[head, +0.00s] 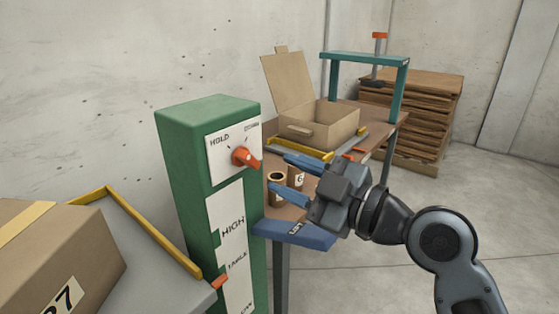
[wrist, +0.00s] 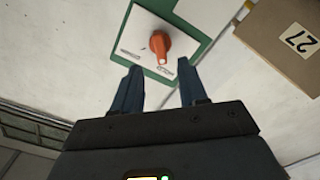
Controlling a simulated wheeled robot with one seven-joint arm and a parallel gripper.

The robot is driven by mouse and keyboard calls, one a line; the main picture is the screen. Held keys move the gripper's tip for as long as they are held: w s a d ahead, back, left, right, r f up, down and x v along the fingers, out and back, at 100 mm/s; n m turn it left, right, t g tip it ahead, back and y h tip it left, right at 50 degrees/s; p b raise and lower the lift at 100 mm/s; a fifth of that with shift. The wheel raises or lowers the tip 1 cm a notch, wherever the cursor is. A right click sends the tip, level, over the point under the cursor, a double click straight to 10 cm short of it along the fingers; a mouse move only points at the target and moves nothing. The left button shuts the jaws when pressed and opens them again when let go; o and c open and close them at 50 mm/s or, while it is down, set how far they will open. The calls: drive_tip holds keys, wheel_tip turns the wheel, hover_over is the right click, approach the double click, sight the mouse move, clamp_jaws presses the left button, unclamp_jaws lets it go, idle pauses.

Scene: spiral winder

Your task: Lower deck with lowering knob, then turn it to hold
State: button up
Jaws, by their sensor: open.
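The orange lowering knob (head: 243,157) is on the white plate of a green column (head: 183,165), below the HOLD and DOWN labels. In the wrist view the knob (wrist: 159,45) has a white-tipped end close to the right-hand label, too small to read there. My gripper (head: 280,172) is open and empty, right of the knob. In the wrist view my fingers (wrist: 160,66) are spread, with the knob ahead between their line and apart from both. The deck (head: 165,280) is grey with a yellow rail and bears a carton (head: 60,255) marked 27. An orange pointer (head: 219,282) sits near the TABLE mark.
Behind my gripper, a wooden table (head: 290,213) with a blue front edge holds an open carton (head: 325,125) and small brown cups (head: 277,187). A teal frame (head: 365,58) stands over its far end. Stacked boards (head: 425,110) are at the back. The floor on the right is clear.

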sight(254, 162)
drive_tip(key=p+x, duration=0.1)
drive_tip(key=x, duration=0.5)
drive_tip(key=shift+w+a+p, duration=0.25)
drive_tip(key=shift+a+p, duration=0.1)
clamp_jaws()
